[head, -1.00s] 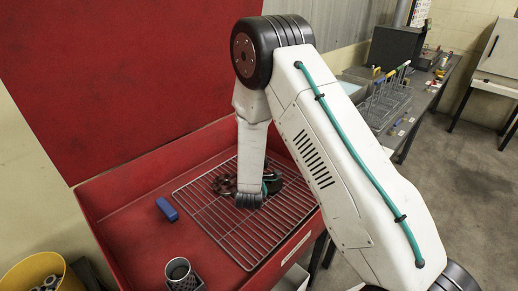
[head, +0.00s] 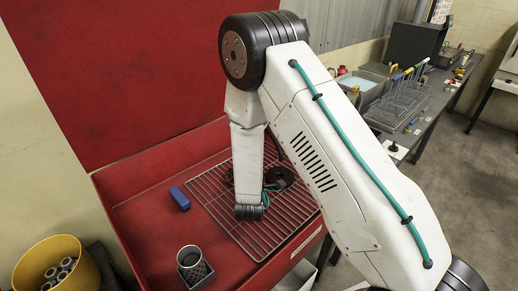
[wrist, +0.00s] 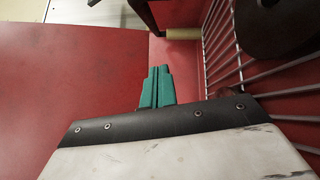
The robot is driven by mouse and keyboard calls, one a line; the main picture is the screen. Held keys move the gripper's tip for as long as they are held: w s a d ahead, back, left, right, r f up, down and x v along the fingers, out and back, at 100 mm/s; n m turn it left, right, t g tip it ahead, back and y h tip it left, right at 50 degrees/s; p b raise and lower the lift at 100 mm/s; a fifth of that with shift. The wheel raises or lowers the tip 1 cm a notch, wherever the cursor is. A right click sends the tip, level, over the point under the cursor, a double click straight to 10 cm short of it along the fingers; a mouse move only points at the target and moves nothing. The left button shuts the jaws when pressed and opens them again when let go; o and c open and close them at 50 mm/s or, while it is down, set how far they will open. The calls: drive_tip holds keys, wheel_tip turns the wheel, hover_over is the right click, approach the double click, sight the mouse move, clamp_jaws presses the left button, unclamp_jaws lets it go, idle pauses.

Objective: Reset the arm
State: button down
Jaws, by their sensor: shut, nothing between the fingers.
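In the wrist view, my gripper (wrist: 157,72) has two teal fingers pressed together with nothing between them, over bare red surface just left of a wire rack. In the head view, my arm comes down over the wire rack (head: 222,216) and its wrist ends above the rack's front left part. The fingers themselves are mostly hidden there behind the wrist.
The rack lies in a red walled tray (head: 150,222). Dark round parts (head: 281,177) rest on it. A yellow bucket (head: 82,275) stands outside; a cluttered bench (head: 425,125) runs right.

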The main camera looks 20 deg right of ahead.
drive_tip(key=v, duration=0.4)
drive_tip(key=shift+s, duration=0.45)
drive_tip(key=w+a+r+m+g+y, duration=0.1)
drive_tip(key=w+r+m+g+y, duration=0.25)
drive_tip(key=r+m+y, duration=0.35)
drive_tip(key=s+a+r+m+g+y, duration=0.15)
drive_tip(key=s+r+g, duration=0.25)
drive_tip(key=s+r, duration=0.4)
drive_tip(key=s+d+r+m+g, duration=0.2)
drive_tip(key=s+r, duration=0.1)
drive_tip(key=s, duration=0.7)
drive_tip(key=s+d+r+m+g, duration=0.2)
drive_tip(key=s+d+r+g, duration=0.1)
drive_tip(key=s, duration=0.6)
drive_tip(key=s+d+r+m+g, duration=0.3)
drive_tip(key=s+r, duration=0.1)
drive_tip(key=s, duration=0.6)
drive_tip(key=shift+s+d+h, duration=0.15)
drive_tip(key=shift+s+h, duration=0.25)
drive_tip(key=shift+h, duration=0.05)
drive_tip(key=shift+r, duration=0.1)
